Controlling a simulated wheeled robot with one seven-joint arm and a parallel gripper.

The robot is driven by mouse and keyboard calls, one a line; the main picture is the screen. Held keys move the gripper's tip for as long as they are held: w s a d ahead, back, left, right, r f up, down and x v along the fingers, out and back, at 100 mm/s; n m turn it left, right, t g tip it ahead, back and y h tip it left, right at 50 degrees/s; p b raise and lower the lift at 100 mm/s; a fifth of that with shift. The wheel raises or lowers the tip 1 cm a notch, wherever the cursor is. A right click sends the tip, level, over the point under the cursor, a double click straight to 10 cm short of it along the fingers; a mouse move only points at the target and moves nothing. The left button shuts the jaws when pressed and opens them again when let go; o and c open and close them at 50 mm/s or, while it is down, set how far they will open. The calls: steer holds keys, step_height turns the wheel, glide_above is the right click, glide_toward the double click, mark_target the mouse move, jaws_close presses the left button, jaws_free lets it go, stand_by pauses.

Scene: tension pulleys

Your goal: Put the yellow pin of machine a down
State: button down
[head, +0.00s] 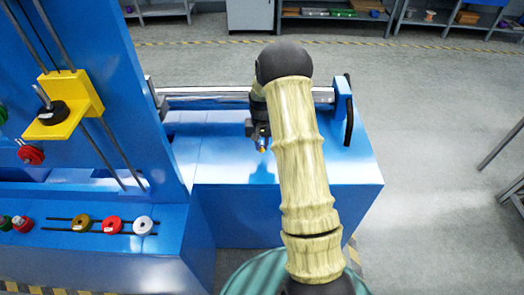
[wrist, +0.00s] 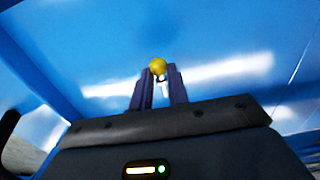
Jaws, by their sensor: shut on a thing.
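In the wrist view the yellow pin (wrist: 158,66) is a small yellow knob with a pale shaft, held between the two dark fingers of my gripper (wrist: 159,84). In the head view my gripper (head: 262,146) hangs over the blue bench surface right of the tall blue machine, with a small yellow spot of the pin (head: 263,150) at its tip. My gripper is shut on the pin. Whether the pin touches the blue surface cannot be told.
The blue bench top (head: 222,162) is bare around my gripper. A metal rail (head: 205,98) runs behind it to a blue end block (head: 342,100). At left, a yellow bracket (head: 85,112) sits on rods, and several coloured knobs (head: 112,225) line a slotted panel. Grey floor lies right.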

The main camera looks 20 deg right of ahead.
mark_target(262, 147)
steer(key=shift+f, duration=1.85)
steer(key=shift+f, duration=0.1)
steer(key=c, duration=1.4)
jaws_free()
steer(key=shift+o, duration=0.2)
step_height(262, 147, up, 12)
steer(key=shift+r, duration=0.1)
